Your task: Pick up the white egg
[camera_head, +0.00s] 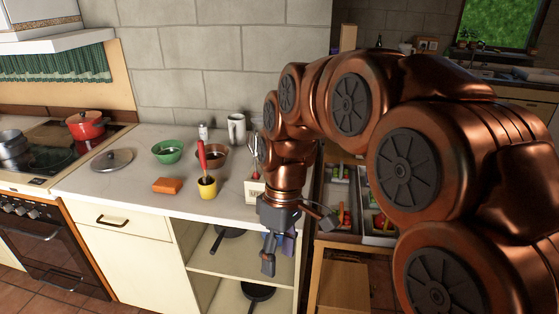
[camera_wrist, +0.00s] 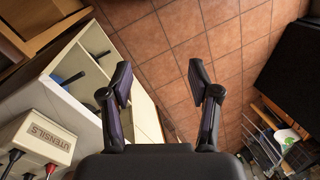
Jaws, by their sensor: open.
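I cannot make out a white egg in either view. My gripper (camera_head: 298,243) hangs in front of the counter's front edge, near the open shelves, pointing downward. Nothing is held. A small green bowl (camera_head: 167,156) and a brown bowl (camera_head: 212,161) stand on the counter; their contents are too small to tell. My arm hides part of the counter's right end and the area behind it.
A white utensils box (camera_head: 254,190) stands at the counter edge beside my gripper; it also shows in the wrist view (camera_wrist: 38,138). An open drawer (camera_head: 345,238) lies right.

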